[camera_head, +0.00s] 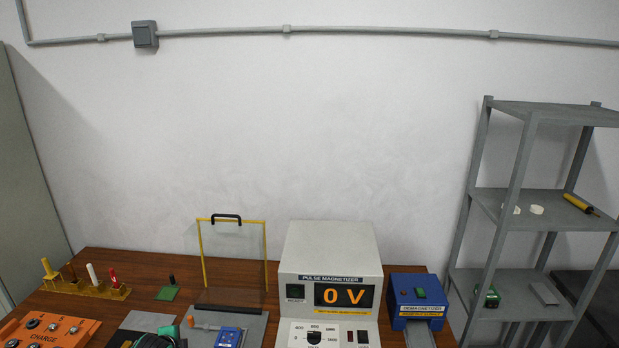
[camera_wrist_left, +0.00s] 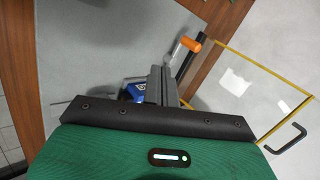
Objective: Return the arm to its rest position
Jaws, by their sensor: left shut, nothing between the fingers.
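My left gripper (camera_wrist_left: 158,75) shows in the left wrist view with its grey fingers together and nothing between them. Its green and black housing fills the bottom of that view. In the head view a green and black part that looks like my left gripper is cut by the bottom edge. The fingers appear in front of a blue device (camera_wrist_left: 134,91) and near an orange-handled tool (camera_wrist_left: 189,44); contact cannot be judged. In the head view the blue device (camera_head: 228,337) lies on a grey mat (camera_head: 257,327). My right gripper is not in view.
A clear shield with a yellow frame (camera_head: 265,262) and black handle stands behind the mat. The pulse magnetizer (camera_head: 330,256) reads 0 V, with a blue demagnetizer (camera_head: 408,281) to its right. An orange charge box (camera_head: 45,330), a yellow rack (camera_head: 88,290) and grey shelves (camera_head: 545,195) flank them.

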